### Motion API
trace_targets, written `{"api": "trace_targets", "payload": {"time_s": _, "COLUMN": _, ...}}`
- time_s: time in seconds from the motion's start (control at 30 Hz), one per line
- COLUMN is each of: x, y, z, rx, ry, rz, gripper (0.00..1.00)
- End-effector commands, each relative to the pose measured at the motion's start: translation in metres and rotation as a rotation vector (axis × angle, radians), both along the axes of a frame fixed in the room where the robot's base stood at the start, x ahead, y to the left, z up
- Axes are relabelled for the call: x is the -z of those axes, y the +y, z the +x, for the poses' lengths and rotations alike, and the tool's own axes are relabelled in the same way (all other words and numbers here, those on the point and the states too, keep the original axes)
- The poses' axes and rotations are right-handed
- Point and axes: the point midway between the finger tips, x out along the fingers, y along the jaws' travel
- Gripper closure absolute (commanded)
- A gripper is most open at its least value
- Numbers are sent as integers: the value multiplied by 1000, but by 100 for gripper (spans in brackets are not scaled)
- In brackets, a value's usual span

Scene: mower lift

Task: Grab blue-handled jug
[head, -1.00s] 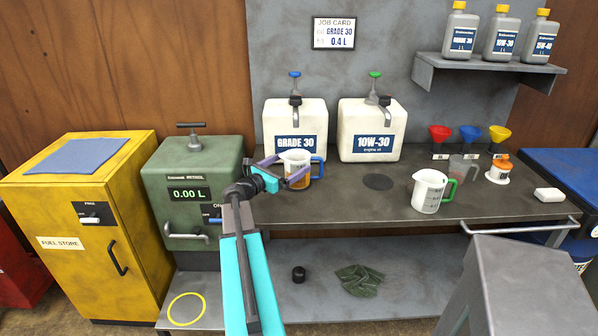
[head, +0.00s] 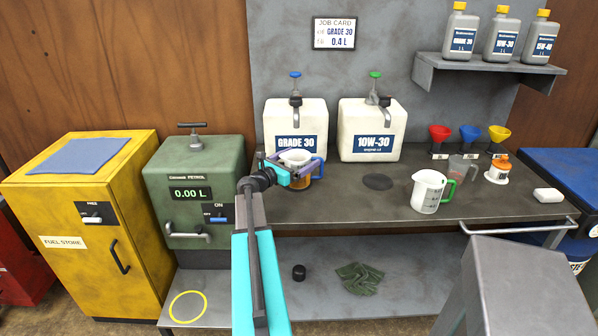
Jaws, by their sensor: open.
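The blue-handled jug (head: 298,184) stands on the bench in front of the GRADE 30 container, with amber liquid in its lower part. Its blue handle (head: 319,168) faces right. My gripper (head: 298,165) is open at the jug's upper part, with its purple fingers reaching to either side of the jug's body. The fingers and wrist hide part of the jug's front and left side. I cannot tell whether the fingers touch it.
The GRADE 30 container (head: 280,117) stands close behind the jug, with the 10W-30 container (head: 384,120) to its right. A green-handled jug (head: 427,191) stands further right on the bench (head: 350,205). The green petrol unit (head: 170,160) is at left.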

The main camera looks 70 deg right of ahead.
Motion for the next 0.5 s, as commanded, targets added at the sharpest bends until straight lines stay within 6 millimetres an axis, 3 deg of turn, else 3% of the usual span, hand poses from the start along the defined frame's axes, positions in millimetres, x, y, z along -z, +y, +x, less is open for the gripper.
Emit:
{"api": "trace_targets", "payload": {"time_s": 0.23, "x": 0, "y": 0, "z": -1, "rx": 1, "ry": 0, "rz": 0, "gripper": 1}}
{"api": "trace_targets", "payload": {"time_s": 0.5, "x": 0, "y": 0, "z": -1, "rx": 2, "ry": 0, "rz": 0, "gripper": 47}}
